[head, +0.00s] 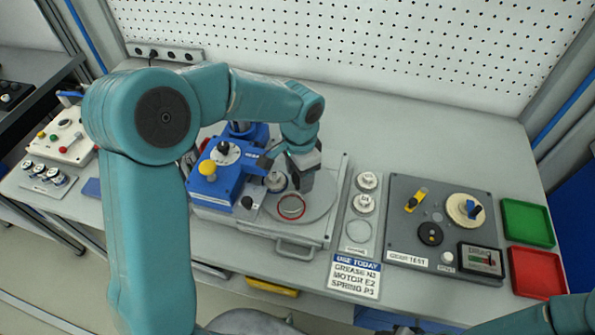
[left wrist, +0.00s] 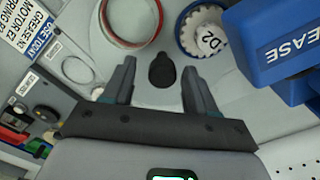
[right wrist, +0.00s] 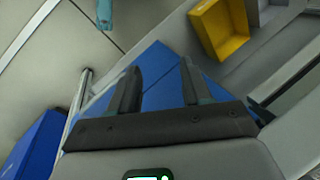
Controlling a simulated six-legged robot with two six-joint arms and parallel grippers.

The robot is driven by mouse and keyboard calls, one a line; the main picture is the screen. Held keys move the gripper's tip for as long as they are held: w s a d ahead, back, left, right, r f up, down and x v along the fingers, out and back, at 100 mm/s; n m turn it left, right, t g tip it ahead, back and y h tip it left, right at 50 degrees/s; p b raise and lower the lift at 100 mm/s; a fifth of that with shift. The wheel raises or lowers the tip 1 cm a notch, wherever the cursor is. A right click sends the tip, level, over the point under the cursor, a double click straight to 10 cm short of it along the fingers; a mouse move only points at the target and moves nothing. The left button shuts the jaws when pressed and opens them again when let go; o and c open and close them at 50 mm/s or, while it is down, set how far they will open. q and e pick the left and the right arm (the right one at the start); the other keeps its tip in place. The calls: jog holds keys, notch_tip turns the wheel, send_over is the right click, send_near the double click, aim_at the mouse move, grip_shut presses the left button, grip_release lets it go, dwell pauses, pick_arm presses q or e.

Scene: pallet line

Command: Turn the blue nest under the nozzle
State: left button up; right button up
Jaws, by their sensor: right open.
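A white toothed part marked D2 (left wrist: 205,38) sits beside the red nest (left wrist: 130,22). My right gripper (right wrist: 158,78) is open and empty, away from the turntable.
Right of the turntable are a strip with white round parts (head: 365,203), the gear test panel (head: 400,232), a green tray (head: 527,222) and a red tray (head: 535,272). A sign (head: 353,276) stands at the front edge. A yellow bin (right wrist: 220,30) shows in the right wrist view.

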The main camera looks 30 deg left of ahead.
pick_arm(q)
jog(key=shift+w, duration=0.15)
jog(key=shift+s+a+r, duration=0.15)
jog(key=shift+s+r, duration=0.15)
jog(key=shift+r, duration=0.05)
notch_tip(320, 180, up, 16)
jog(key=shift+w, duration=0.2)
jog(key=shift+w+f, duration=0.15)
jog(key=shift+s, duration=0.25)
